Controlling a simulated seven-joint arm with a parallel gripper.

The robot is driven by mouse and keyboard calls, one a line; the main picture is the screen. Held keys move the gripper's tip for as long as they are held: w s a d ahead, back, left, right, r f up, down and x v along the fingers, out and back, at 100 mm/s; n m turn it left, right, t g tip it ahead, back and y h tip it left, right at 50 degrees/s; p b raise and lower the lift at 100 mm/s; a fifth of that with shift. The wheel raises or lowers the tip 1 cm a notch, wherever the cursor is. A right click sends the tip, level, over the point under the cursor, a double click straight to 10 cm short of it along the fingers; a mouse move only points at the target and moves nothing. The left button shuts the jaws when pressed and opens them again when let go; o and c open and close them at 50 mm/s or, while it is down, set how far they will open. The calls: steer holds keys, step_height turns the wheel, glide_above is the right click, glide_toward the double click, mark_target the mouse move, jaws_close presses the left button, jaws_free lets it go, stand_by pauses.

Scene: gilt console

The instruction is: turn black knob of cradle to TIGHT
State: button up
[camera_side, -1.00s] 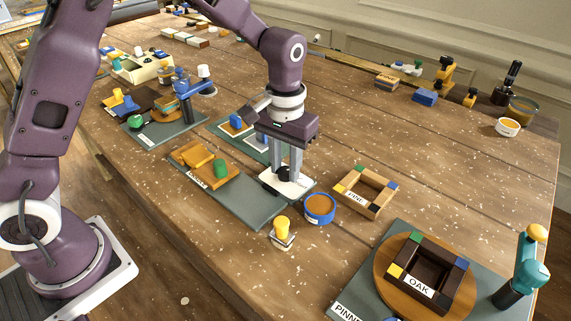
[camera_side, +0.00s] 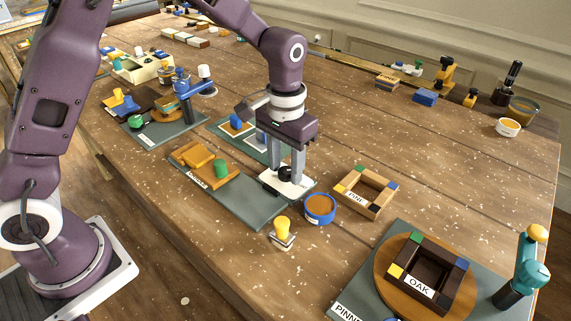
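The black knob (camera_side: 285,174) stands on a white plate (camera_side: 272,184) at the end of the long grey-green board (camera_side: 252,208). On the same board is the cradle (camera_side: 196,166), an orange-brown block with a yellow piece and a green piece on it; its label is too small to read surely. My gripper (camera_side: 286,172) points straight down over the white plate. Its two fingers stand on either side of the black knob, low down at the knob's height. Whether they touch it is not clear. The TIGHT marking is not readable here.
A blue round tub (camera_side: 319,208) and a yellow-handled stamp (camera_side: 282,232) stand close to the plate. The PINE frame (camera_side: 365,192) is to the right. The OAK frame (camera_side: 430,277) sits on a round wooden disc at front right. Bare wood lies behind the PINE frame.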

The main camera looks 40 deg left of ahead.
mark_target(285, 171)
steer(key=shift+o, duration=0.3)
steer(key=shift+r, duration=0.15)
step_height(285, 171, up, 6)
steer(key=shift+f, duration=0.1)
steer(key=shift+r, duration=0.5)
steer(key=shift+s+a+r, duration=0.1)
steer(key=shift+s+r, duration=0.1)
steer(key=shift+r, duration=0.05)
steer(key=s+a+r+t, duration=0.2)
steer(key=s+a+r, duration=0.2)
steer(key=s+r, duration=0.55)
steer(key=s+a+f+t, duration=0.1)
steer(key=s+a+t, duration=0.1)
steer(key=s, duration=1.2)
steer(key=shift+s+a+f+t, duration=0.25)
steer(key=shift+s+t, duration=0.1)
steer(key=shift+t, duration=0.45)
